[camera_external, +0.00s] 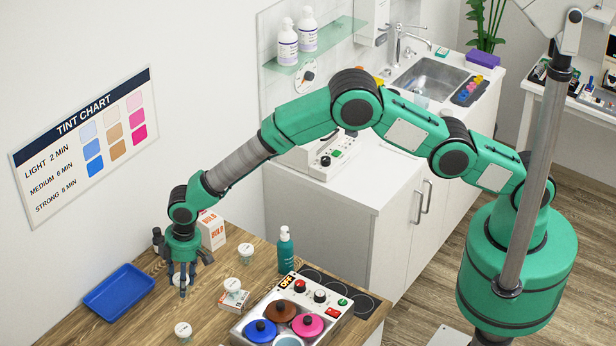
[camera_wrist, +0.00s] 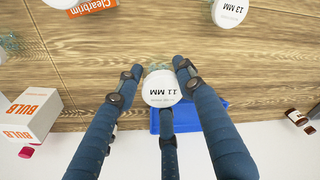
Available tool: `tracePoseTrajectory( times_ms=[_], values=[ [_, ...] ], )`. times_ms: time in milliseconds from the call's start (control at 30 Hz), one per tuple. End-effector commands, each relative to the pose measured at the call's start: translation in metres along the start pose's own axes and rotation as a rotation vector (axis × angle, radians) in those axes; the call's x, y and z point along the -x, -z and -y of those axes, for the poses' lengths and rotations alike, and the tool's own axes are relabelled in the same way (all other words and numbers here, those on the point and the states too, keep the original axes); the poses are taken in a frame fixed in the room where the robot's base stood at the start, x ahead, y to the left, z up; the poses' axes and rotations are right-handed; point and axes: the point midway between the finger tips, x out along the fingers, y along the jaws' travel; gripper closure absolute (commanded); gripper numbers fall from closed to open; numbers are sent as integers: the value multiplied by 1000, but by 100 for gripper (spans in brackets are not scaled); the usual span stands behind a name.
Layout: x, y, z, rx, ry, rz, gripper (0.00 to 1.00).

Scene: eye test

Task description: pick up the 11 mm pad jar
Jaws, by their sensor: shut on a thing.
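The 11 mm pad jar (camera_wrist: 160,88) shows in the wrist view as a round white lid marked "11 MM", upside down in the picture. My gripper (camera_wrist: 158,78) has three dark blue fingers closed around this jar, at its left, right and lower side. In the external view my gripper (camera_external: 182,284) points down over the wooden table at the lower left, and the jar (camera_external: 177,281) shows only as a pale bit between the fingers. I cannot tell whether the jar touches the table.
A blue tray (camera_external: 120,291) lies left of my gripper. Other white-lidded jars stand nearby: one (camera_external: 246,254) to the right, one on a small box (camera_external: 233,300), one in front (camera_external: 183,331). A white-and-orange box (camera_external: 212,229) stands behind. A pot warmer (camera_external: 290,316) stands at right.

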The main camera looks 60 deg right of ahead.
Motion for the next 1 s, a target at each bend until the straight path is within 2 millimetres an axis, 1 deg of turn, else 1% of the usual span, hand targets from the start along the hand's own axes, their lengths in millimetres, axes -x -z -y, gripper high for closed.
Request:
tracePoseTrajectory(
  times_ms=[33,100,300,1000],
  values=[
    [6,1,0,0,0,-1,88],
    [13,2,0,0,0,0,88],
    [24,4,0,0,0,0,88],
    [25,4,0,0,0,1,88]
  ],
)
